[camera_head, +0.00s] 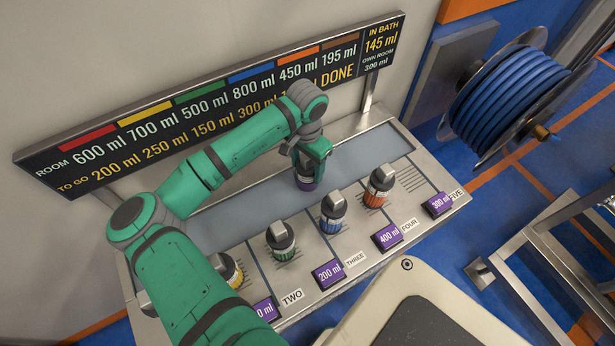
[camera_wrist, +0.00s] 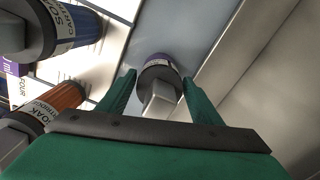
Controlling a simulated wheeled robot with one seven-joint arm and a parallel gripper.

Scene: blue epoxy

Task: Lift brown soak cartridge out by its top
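A dark cartridge (camera_wrist: 157,72) with a purple band and a grey block-shaped top (camera_wrist: 162,98) stands in the blue-grey bath trough. It is the only cartridge seen in the bath, and no brown shows on it. In the head view its lower part (camera_head: 305,184) shows just below my gripper (camera_head: 312,155). In the wrist view my gripper (camera_wrist: 158,80) is open, with one green finger on each side of the cartridge and its top between them. Clear gaps show beside the grey top. Whether the fingertips touch the body I cannot tell.
Green (camera_head: 281,240), blue (camera_head: 333,212) and orange (camera_head: 379,188) cartridges stand in the front row, with a yellow one (camera_head: 232,271) partly behind my arm. Purple volume displays (camera_head: 328,274) line the front edge. A sign board (camera_head: 215,105) rises behind the bath (camera_head: 370,150). A hose reel (camera_head: 515,95) is at right.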

